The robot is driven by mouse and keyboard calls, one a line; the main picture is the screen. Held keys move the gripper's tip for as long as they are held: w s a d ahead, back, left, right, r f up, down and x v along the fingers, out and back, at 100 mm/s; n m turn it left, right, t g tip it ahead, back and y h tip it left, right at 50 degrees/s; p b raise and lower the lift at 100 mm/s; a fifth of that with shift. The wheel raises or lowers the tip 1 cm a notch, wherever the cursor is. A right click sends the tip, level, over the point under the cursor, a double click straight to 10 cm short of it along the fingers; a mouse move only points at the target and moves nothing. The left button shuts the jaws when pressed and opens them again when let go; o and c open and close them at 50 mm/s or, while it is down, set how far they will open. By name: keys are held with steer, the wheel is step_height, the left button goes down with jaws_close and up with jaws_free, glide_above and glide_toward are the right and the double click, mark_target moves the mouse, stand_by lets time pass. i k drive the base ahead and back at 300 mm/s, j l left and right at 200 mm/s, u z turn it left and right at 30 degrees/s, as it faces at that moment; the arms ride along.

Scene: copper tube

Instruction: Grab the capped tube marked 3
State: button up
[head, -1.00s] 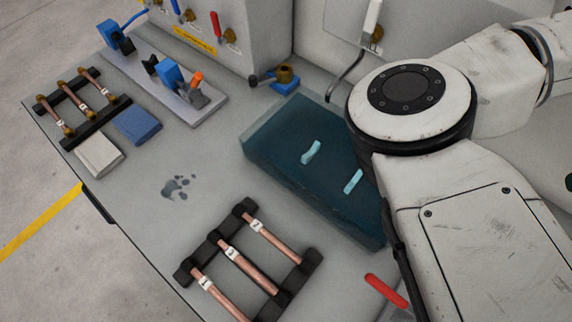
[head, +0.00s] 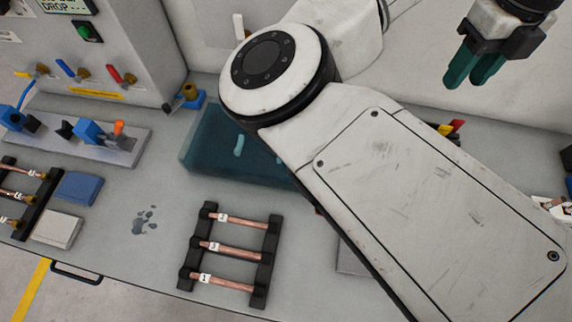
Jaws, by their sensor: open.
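Copper tubes with brass ends, which look like caps, lie in the left rack (head: 41,208), cut off by the left edge of the head view. One such tube (head: 36,173) lies at its back. Their white labels are too small to read surely, so I cannot tell which is marked 3. A second rack (head: 268,262) at centre holds three copper tubes without visible caps; its middle tube (head: 240,250) seems to read 3. My gripper (head: 468,84), with dark teal fingers, is open and empty at the upper right, far from both racks.
A blue block (head: 78,188) and a pale block (head: 57,229) lie beside the left rack. Behind is a grey fixture (head: 120,150) with blue clamps.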

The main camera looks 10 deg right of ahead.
mark_target(195, 242)
steer(key=k+j, duration=0.1)
steer(key=k, duration=0.3)
steer(key=k+j, duration=0.15)
steer(key=k, duration=0.25)
steer(key=k+j, duration=0.1)
steer(key=k, duration=0.35)
